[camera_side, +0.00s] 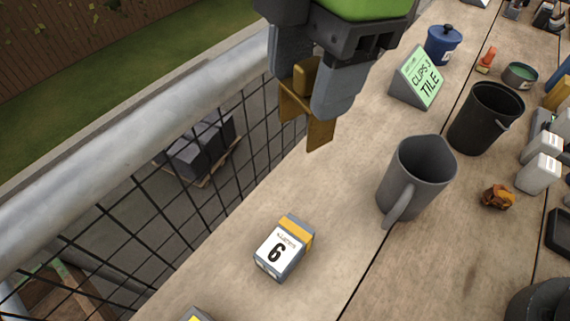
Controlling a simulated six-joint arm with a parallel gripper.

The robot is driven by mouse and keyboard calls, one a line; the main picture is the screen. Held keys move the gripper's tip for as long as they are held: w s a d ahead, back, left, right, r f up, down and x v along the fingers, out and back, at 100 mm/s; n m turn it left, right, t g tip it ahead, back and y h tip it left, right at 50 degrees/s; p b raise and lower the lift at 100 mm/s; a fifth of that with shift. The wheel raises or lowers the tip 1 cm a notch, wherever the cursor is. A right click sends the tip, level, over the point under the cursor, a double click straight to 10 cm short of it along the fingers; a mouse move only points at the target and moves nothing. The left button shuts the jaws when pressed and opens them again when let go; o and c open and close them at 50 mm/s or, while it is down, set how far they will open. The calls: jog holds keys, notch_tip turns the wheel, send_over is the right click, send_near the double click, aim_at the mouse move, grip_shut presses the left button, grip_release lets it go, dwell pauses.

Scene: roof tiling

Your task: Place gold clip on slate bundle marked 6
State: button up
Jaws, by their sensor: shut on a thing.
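My gripper (316,95) is at the top middle, shut on a gold clip (318,132). The clip is a bent gold piece with flat legs hanging down between and below the grey fingers, clear of the planks. The slate bundle marked 6 (279,248) lies below on the wooden planks, near the railing. It is a small grey block with a white label bearing a black 6 and a yellow-orange band at its far end. The gripper is above and beyond it, apart from it. The fingers hide part of the clip.
A grey mug (415,175) stands right of the bundle, with a black bucket (485,118) beyond it. A metal railing (130,140) with mesh runs along the left edge. Bare planks lie between mug and bundle. A yellow-topped piece (197,315) is cut off at the bottom.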

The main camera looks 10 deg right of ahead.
jog(key=s+a+n, duration=0.3)
jog(key=s+n, duration=0.1)
jog(key=s, duration=0.2)
send_over(285, 242)
notch_tip(285, 242, down, 11)
jog(key=shift+f, duration=2)
jog(key=o, duration=0.9)
jog(key=shift+f, duration=0.15)
jog(key=r, duration=0.4)
jog(key=w+d+r, duration=0.1)
jog(key=r, duration=0.7)
jog(key=shift+w+d+r, duration=0.15)
